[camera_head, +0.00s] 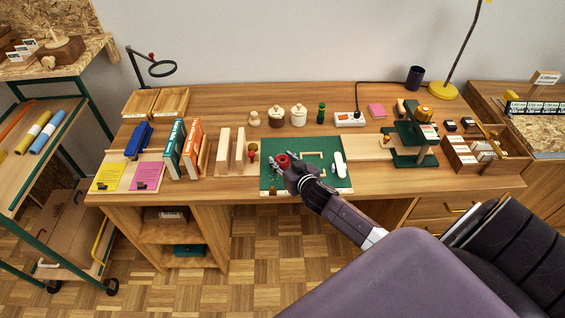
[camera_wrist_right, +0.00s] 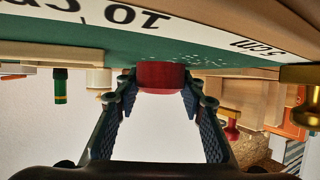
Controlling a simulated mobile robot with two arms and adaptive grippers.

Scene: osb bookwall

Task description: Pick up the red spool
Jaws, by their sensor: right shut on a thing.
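The red spool (camera_head: 283,160) is at the left part of the green mat (camera_head: 312,183) on the wooden desk in the head view. My right gripper (camera_head: 291,165) reaches over the mat from the lower right and is at the spool. In the right wrist view, the red spool (camera_wrist_right: 160,75) sits between the two fingers of my right gripper (camera_wrist_right: 160,100), at their tips. The fingers are shut on it. The spool appears at or close to the mat; I cannot tell whether it touches. The left gripper is not in view.
A white rounded object (camera_head: 339,165) and a wooden corner piece lie on the mat. A small red-topped piece (camera_head: 253,150) stands just left of it. Books (camera_head: 192,148) stand further left. A green stand (camera_head: 410,140) and a wooden box (camera_head: 470,155) are to the right.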

